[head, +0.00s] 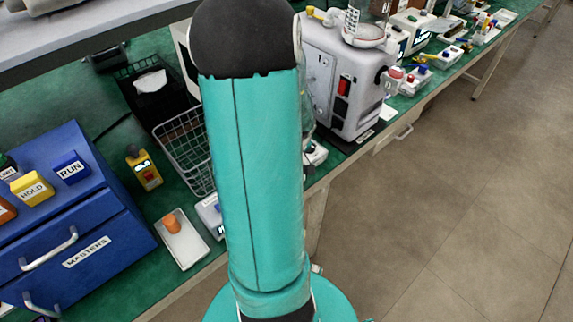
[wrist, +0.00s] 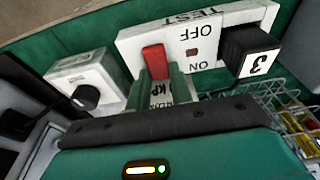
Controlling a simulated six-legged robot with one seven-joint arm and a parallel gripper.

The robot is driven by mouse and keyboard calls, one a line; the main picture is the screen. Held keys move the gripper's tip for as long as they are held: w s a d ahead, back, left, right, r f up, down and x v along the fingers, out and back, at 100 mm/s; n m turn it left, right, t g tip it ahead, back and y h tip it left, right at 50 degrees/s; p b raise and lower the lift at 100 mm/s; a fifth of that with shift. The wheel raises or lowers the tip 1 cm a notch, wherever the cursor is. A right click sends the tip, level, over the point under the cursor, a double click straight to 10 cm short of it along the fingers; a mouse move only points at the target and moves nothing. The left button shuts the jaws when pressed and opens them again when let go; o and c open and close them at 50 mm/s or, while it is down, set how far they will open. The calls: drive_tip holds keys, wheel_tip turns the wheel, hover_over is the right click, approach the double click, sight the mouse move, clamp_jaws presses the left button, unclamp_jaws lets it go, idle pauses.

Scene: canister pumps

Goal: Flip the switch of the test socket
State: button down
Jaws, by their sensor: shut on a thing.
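In the wrist view, the test socket (wrist: 130,42) is a white panel whose TEST, OFF and ON lettering appears upside down. Its red switch lever (wrist: 154,62) stands between the tips of my gripper (wrist: 160,80). The two green fingers are shut on the lever, one on each side. A dark square (wrist: 194,52) sits beside the lever, and a black block marked 3 (wrist: 249,50) is at the panel's right. In the head view my arm hides the gripper, and I cannot make out the socket there.
A white box with a black knob (wrist: 85,90) stands left of the socket in the wrist view. A wire basket (wrist: 268,88) is at the right. In the head view, a blue drawer cabinet (head: 70,215) and a grey machine with a red switch (head: 340,85) stand on the green bench.

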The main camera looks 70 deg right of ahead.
drive_tip(key=shift+s+a+t+h, duration=0.1)
drive_tip(key=shift+t+h, duration=0.2)
drive_tip(key=shift+t, duration=0.1)
drive_tip(key=c, duration=1.2)
unclamp_jaws()
drive_tip(key=shift+c, duration=0.2)
drive_tip(key=shift+r, duration=0.1)
drive_tip(key=v, duration=1.3)
drive_tip(key=shift+r, duration=0.35)
